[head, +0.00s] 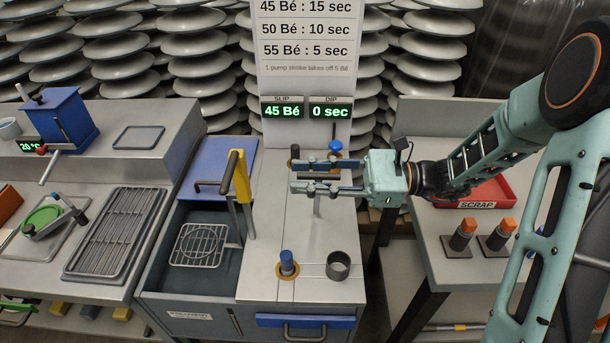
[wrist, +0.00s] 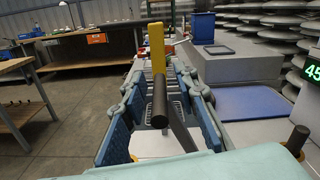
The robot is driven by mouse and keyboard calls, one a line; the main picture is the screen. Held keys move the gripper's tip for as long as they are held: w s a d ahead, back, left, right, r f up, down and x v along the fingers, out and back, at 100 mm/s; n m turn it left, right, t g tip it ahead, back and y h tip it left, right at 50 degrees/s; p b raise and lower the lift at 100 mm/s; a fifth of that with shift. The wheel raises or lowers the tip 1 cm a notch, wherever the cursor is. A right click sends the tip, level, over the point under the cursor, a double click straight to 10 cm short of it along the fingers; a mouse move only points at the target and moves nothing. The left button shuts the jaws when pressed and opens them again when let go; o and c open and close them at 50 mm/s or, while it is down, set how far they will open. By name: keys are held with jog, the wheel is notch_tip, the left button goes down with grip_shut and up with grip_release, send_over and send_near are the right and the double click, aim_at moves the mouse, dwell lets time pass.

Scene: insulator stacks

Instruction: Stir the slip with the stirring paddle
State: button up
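An upright tool (head: 243,182) with a yellow upper part, a dark bar and a grey shaft stands at the tank's right edge; it may be the stirring paddle. The slip tank (head: 163,270) is open in front, with a wire rack inside. My gripper (head: 292,176) is above the counter to the tool's right, pointing left, with a clear gap between them. In the wrist view its padded fingers (wrist: 163,88) are apart. A black handle (wrist: 160,105) and the yellow part (wrist: 157,50) line up between them, apart from both pads. The tool's lower end is hidden.
A blue lid (head: 215,170) covers the tank's back. A blue knob (head: 287,257) and a dark cup (head: 338,265) stand on the front counter; another blue knob (head: 335,146) is behind my gripper. The displays (head: 306,110) read 45 Bé and 0 sec. A red scrap tray (head: 480,195) is right.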

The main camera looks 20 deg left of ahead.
jog(key=shift+a, duration=0.2)
grip_shut()
dwell(0.3)
